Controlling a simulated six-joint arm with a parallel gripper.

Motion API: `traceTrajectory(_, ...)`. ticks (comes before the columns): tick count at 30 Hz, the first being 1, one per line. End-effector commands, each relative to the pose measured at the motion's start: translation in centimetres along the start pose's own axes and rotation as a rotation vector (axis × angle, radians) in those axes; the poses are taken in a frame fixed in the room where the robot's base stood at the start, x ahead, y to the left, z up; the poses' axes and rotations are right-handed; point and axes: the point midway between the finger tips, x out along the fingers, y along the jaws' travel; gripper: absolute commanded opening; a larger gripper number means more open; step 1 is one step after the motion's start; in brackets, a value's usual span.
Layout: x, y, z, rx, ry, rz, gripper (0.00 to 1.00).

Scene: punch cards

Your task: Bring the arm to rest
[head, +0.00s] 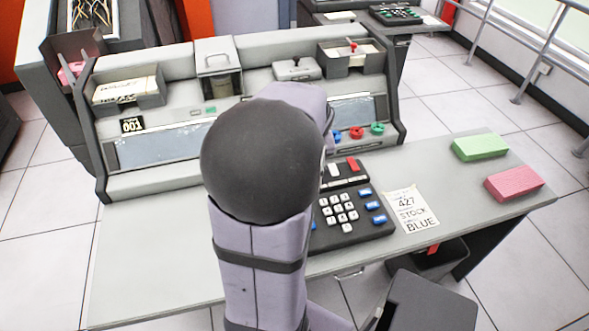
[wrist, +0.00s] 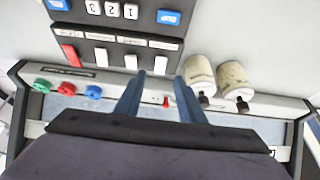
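My gripper (wrist: 160,80) shows in the wrist view with its two blue-grey fingers apart and nothing between them. It hangs over the console, near the lower edge of the black keypad unit (wrist: 120,40). In the head view my arm stands in the middle and hides the gripper's fingers and part of the console. The keypad (head: 345,215) also shows there, to the right of my arm.
The console (head: 150,185) carries a card tray (head: 128,92) and coloured knobs (head: 356,132). A note (head: 411,208), a green stack (head: 480,147) and a pink stack (head: 514,183) lie on the right. Two pale cylinders (wrist: 200,74) show in the wrist view. The desk's front left is clear.

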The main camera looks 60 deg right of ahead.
Motion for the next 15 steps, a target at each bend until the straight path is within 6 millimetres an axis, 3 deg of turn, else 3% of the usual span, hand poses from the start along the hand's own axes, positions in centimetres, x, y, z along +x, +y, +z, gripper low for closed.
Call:
traceTrajectory(5, -1.15, 0.01, -0.03, -0.001, 0.001, 0.001, 0.36)
traceTrajectory(15, -1.25, 0.01, 0.0, 0.0, 0.0, 0.001, 0.36)
